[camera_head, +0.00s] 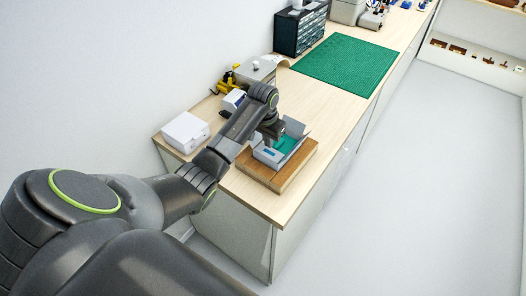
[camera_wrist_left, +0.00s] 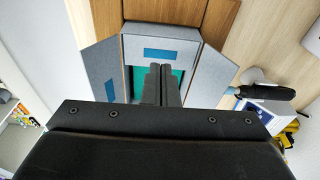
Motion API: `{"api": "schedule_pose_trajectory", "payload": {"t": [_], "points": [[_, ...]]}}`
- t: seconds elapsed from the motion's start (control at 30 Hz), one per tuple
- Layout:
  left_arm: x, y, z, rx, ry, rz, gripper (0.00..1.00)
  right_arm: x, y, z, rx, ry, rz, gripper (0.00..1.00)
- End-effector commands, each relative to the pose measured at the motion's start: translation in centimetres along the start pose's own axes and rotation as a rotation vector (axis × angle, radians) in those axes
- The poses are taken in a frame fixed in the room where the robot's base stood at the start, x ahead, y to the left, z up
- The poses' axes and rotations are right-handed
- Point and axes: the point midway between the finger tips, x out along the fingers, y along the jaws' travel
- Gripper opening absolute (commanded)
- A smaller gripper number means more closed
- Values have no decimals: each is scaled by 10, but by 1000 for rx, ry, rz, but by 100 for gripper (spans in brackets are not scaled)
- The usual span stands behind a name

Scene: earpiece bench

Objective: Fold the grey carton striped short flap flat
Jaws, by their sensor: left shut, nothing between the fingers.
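The grey carton (camera_head: 264,157) sits on a wooden board near the bench's front edge, its top open and teal contents (camera_head: 287,144) showing inside. In the left wrist view, grey flaps stand out at its left (camera_wrist_left: 96,68) and right (camera_wrist_left: 215,68). A grey panel with a blue stripe (camera_wrist_left: 172,55) lies across the far end in that view; I cannot tell how flat it is. My left gripper (camera_head: 268,146) is shut and empty, pointing down over the carton. Its fingers (camera_wrist_left: 163,72) overlap the striped panel's near edge in the left wrist view; contact is unclear. My right gripper is not in view.
The wooden board (camera_head: 292,174) lies under the carton. A white box (camera_head: 185,132) stands to the left, and a grey machine with yellow parts (camera_head: 257,72) behind. A green mat (camera_head: 345,64) lies farther along the bench. The bench's right edge is close to the board.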

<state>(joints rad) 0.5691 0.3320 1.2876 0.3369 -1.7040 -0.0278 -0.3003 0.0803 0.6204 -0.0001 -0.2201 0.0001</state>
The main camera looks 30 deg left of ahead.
Motion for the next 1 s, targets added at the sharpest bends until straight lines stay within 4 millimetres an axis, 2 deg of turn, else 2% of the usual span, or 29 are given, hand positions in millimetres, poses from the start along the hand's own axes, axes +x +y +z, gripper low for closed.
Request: {"api": "schedule_pose_trajectory", "payload": {"t": [0.5, 1.0], "points": [[-50, 0, -8, 0, 2, -1, 0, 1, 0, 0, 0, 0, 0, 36], [-55, 0, -8, 0, -1, 0, 0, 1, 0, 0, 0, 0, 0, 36]]}}
